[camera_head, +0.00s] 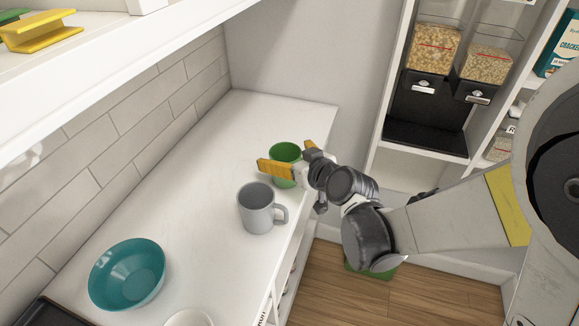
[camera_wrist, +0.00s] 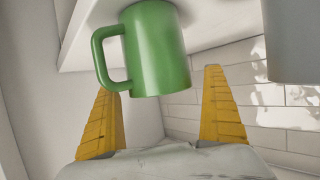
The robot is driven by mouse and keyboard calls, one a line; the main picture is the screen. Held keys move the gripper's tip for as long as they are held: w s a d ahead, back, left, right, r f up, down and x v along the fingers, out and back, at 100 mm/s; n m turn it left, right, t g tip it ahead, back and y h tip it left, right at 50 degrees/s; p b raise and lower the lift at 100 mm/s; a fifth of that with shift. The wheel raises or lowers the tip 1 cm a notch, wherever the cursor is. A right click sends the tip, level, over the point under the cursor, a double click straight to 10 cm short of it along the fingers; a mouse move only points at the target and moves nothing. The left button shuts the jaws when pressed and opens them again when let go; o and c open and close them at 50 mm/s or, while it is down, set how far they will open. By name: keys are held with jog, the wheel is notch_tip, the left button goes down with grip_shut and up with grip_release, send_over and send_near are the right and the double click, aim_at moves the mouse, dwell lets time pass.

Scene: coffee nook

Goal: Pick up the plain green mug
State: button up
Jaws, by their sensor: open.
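The plain green mug (camera_head: 285,152) stands on the white counter near its right edge, partly hidden by my gripper (camera_head: 283,155). My gripper is open, with one yellow finger on each side of the mug in the head view. In the wrist view the green mug (camera_wrist: 158,50) appears upside down, ahead of and between the two spread fingers of my gripper (camera_wrist: 160,80). Its handle points left there, towards the left finger. I cannot tell whether either finger touches the mug.
A grey mug (camera_head: 258,208) stands close to my gripper on the counter (camera_head: 185,190). A teal bowl (camera_head: 127,273) and a white rounded item (camera_head: 189,318) are nearer. A tiled wall (camera_head: 100,115) borders the left, and shelves with cereal dispensers (camera_head: 433,50) stand at the right.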

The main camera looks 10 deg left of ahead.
jog(key=shift+w, duration=0.1)
jog(key=c, duration=1.5)
